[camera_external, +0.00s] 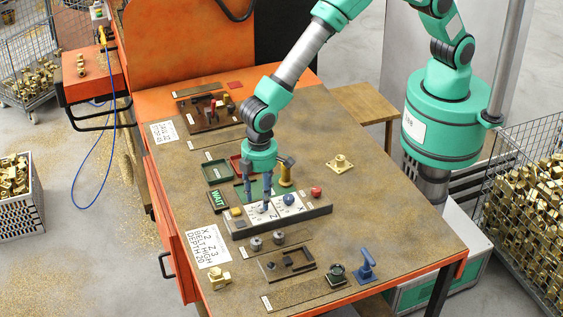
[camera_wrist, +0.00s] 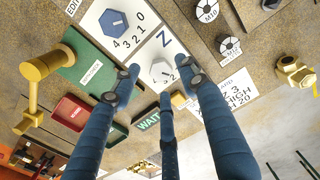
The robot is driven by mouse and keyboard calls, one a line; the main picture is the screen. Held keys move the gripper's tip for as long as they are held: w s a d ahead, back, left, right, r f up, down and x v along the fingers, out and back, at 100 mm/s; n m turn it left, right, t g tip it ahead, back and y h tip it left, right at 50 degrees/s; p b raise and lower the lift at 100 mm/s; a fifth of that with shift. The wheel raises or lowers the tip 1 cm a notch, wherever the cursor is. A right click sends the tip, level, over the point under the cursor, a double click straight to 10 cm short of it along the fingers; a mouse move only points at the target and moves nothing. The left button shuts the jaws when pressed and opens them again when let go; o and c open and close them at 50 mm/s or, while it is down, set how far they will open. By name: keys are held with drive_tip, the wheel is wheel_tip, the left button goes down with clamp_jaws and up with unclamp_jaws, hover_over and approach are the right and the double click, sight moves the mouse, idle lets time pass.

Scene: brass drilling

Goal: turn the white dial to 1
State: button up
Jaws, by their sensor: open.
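The white dial (camera_wrist: 162,72) sits on the white control panel (camera_external: 248,222), beside the letter Z and a numbered scale. Its pointer direction is not clear. In the external view the white dial (camera_external: 264,208) is mostly hidden by my fingers. My gripper (camera_wrist: 160,84) has blue fingers spread around the white dial, open; I cannot tell whether they touch it. In the external view my gripper (camera_external: 259,203) points straight down over the panel. The blue dial (camera_wrist: 115,22) is on the same panel beside the letter X, with marks from 0 to 4.
A yellow crank (camera_external: 285,176) stands close behind the panel. A red button (camera_external: 316,191) and a yellow button (camera_external: 237,212) flank the dials. A lit WAIT sign (camera_external: 216,200) is at the left. A blue clamp-like tool (camera_external: 367,266) stands front right.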

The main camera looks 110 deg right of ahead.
wheel_tip(320, 180, up, 9)
drive_tip(key=shift+r, duration=0.15)
idle(0.4)
idle(0.4)
wheel_tip(320, 180, up, 13)
drive_tip(key=t+b, duration=0.1)
drive_tip(key=b, duration=0.1)
hover_over(261, 204)
drive_tip(key=s+d, duration=0.5)
drive_tip(key=s, duration=0.1)
drive_tip(key=s+d+r+t+b, duration=0.1)
drive_tip(key=s+d+r, duration=0.2)
drive_tip(key=s+r, duration=0.35)
drive_tip(key=s+d+r+t+b, duration=0.1)
drive_tip(key=s+d+r, duration=0.2)
drive_tip(key=s+r, duration=0.35)
drive_tip(key=s+d+f+t+b, duration=0.1)
drive_tip(key=s+d+b, duration=0.1)
drive_tip(key=s, duration=1.3)
drive_tip(key=s+d+t+b, duration=0.1)
drive_tip(key=s+d, duration=0.3)
drive_tip(key=s, duration=1.1)
drive_tip(key=shift+s+d+f+t+b, duration=0.25)
drive_tip(key=shift+d+f+t+b, duration=0.05)
drive_tip(key=shift+d+f+b, duration=0.1)
